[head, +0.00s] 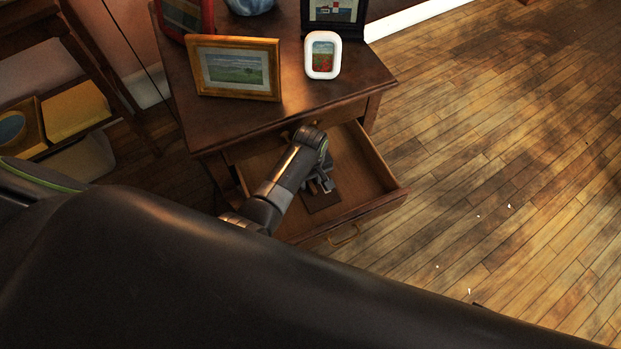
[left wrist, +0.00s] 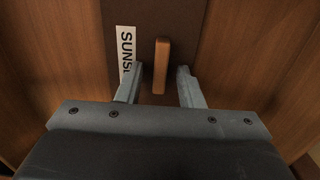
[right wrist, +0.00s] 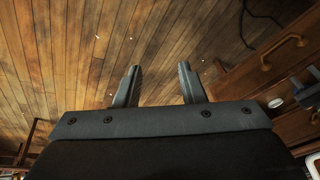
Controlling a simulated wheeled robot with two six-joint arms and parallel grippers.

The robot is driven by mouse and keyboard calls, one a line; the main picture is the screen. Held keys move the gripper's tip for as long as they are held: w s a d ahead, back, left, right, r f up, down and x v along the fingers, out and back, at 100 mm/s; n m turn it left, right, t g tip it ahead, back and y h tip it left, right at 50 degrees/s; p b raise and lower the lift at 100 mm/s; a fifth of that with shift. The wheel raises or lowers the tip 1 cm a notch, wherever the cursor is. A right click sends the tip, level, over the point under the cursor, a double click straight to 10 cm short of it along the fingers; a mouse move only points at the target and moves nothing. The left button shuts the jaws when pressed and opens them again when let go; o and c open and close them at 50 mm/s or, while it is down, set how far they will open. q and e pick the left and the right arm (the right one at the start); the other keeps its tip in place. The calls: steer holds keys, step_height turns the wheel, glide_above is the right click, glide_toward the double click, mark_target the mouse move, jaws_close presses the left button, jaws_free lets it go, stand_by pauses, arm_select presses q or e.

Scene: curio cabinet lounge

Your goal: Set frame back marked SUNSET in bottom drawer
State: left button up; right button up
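The frame back marked SUNSET (left wrist: 178,30) is a dark brown panel with a white label (left wrist: 126,50) reading "SUNS", the rest hidden by a finger. A small wooden strut (left wrist: 161,65) stands out from it. In the head view the panel (head: 320,200) lies in the open drawer (head: 365,207) of the dark wooden cabinet, partly under my left gripper (head: 318,185). My left gripper is open, its fingers (left wrist: 158,84) on either side of the strut with gaps between. My right gripper (right wrist: 160,82) is open and empty above the floor.
On the cabinet top (head: 300,95) stand a gold frame (head: 236,68), a white frame (head: 323,55), a red frame (head: 185,14) and a black frame (head: 335,12). A shelf (head: 75,110) stands at left. The wooden floor (head: 500,150) at right is open, with small white bits.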

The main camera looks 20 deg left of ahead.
mark_target(310, 183)
arm_select(q)
steer(key=shift+r, duration=0.1)
